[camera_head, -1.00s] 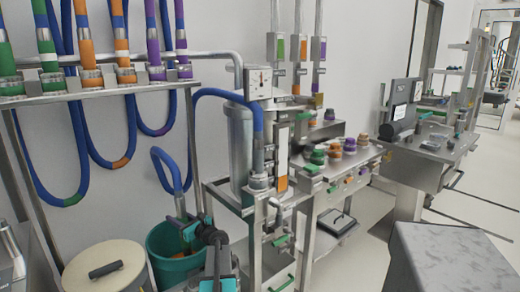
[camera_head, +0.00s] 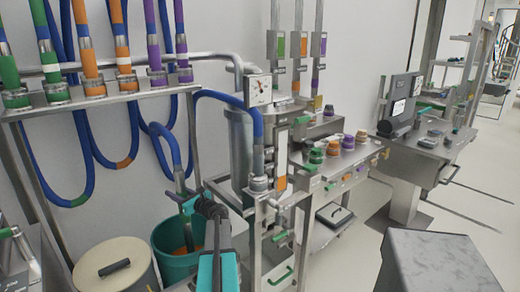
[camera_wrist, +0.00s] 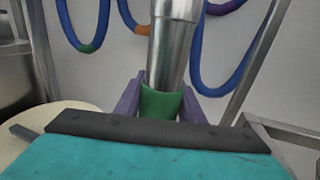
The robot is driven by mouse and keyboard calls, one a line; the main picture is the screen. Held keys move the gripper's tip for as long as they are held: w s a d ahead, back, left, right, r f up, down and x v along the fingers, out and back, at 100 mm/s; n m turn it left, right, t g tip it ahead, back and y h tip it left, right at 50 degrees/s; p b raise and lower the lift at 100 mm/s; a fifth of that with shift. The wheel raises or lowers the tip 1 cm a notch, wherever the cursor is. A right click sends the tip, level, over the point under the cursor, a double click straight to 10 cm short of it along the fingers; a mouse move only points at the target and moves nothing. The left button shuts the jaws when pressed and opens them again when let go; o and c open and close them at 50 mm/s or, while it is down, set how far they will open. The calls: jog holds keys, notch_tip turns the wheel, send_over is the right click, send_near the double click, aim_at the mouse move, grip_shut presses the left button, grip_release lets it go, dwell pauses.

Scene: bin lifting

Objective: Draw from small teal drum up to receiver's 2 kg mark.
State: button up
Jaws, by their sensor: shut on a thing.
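The small teal drum (camera_head: 160,262) stands open on the floor, with orange material inside. A metal wand (camera_head: 186,232) on a blue hose points down into the drum; I cannot tell how deep its tip is. My gripper (camera_head: 189,204) is shut on this wand above the drum. In the wrist view the purple fingers of my gripper (camera_wrist: 161,98) close around the green collar at the lower visible end of the metal wand (camera_wrist: 174,45). The receiver (camera_head: 238,140) is a tall grey cylinder with a dial (camera_head: 258,89) and an upright gauge strip (camera_head: 281,150). The dial reading is too small to make out.
A drum with a cream lid (camera_head: 112,262) stands left of the teal drum. A hose rack (camera_head: 100,101) is above. A bench with coloured knobs (camera_head: 335,148) is right of the receiver. A dark grey block (camera_head: 438,262) fills the lower right; floor shows beyond it.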

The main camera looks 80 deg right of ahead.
notch_tip(320, 180, up, 16)
jog(key=p, duration=0.9)
jog(key=shift+f+p, duration=0.15)
jog(key=shift+p, duration=0.25)
